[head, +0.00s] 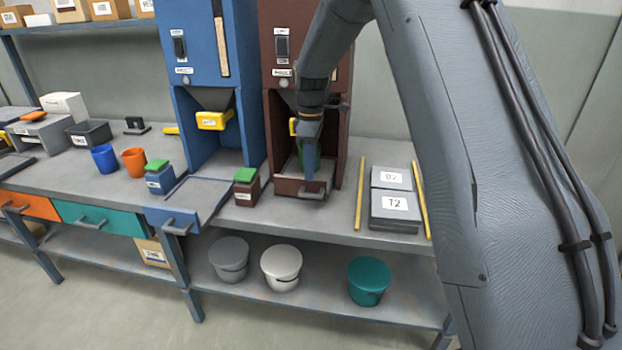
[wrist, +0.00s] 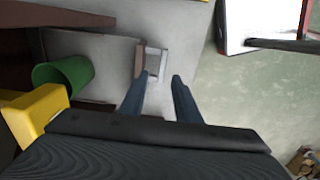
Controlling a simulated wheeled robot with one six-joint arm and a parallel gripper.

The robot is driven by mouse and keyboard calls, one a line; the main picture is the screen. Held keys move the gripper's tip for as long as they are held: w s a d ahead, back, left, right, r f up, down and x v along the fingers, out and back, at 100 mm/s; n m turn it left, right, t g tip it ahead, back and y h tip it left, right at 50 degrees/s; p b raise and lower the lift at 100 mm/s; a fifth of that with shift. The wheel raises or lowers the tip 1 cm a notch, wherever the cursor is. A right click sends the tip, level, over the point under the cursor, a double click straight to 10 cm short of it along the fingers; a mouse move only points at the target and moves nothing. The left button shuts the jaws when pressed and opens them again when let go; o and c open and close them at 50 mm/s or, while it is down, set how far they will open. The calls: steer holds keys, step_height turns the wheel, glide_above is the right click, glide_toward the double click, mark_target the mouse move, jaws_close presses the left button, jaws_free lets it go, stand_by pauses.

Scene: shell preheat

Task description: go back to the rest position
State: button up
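My gripper (head: 309,172) is in front of the brown machine (head: 270,125), low at its bay, above the tray handle (head: 313,190). In the wrist view, my gripper's two fingers (wrist: 160,80) stand apart with nothing held between them. The handle (wrist: 153,60) shows just beyond the fingertips; whether they touch it I cannot tell. A green cup (wrist: 64,75) is in the brown machine's bay, mostly hidden behind my gripper in the head view. A yellow lever (wrist: 35,115) is left of my gripper in the wrist view.
The blue machine (head: 208,40) stands to the left, its tray (head: 195,197) out. A green-lidded brown box (head: 246,190) is left of the brown tray. Grey plates (head: 394,203) lie between yellow strips on the right. Blue (head: 104,158) and orange cups (head: 134,161) stand left.

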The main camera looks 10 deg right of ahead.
steer(key=shift+r, duration=0.3)
steer(key=s+d+m, duration=0.2)
steer(key=s+m, duration=0.4)
steer(key=s, duration=1.1)
steer(key=s+d+f+m, duration=0.1)
steer(key=s+m, duration=0.6)
steer(key=s, duration=1)
steer(key=shift+s+d+f+m, duration=0.2)
steer(key=shift+s+d+m, duration=0.15)
steer(key=shift+d, duration=0.2)
